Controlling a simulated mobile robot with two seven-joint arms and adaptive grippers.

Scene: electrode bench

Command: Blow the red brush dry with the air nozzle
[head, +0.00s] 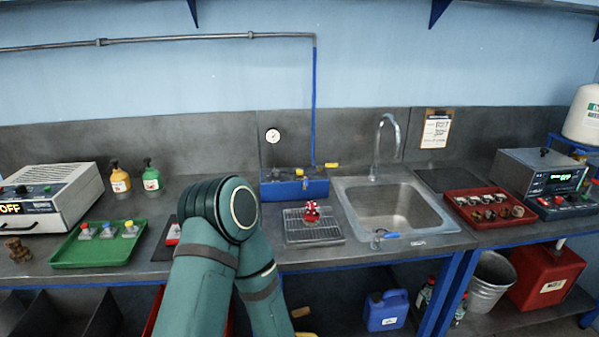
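A small red-and-white object (311,212), which looks like the red brush, sits on a wire rack (292,234) left of the sink. Another red-topped piece (173,232) lies on a dark mat, partly hidden behind my arm. A small blue-handled tool (385,237) lies at the sink's front edge; it may be the air nozzle, but it is too small to be sure. One of my arms rises from the bottom, bends left of the rack and goes down again. Neither gripper is in view.
A sink (390,208) with a tall faucet (384,145) is right of the rack. A blue box (293,188) stands behind the rack. A green tray (70,256) with several small pieces is at left. A red tray (487,218) and a meter box (545,176) are at right.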

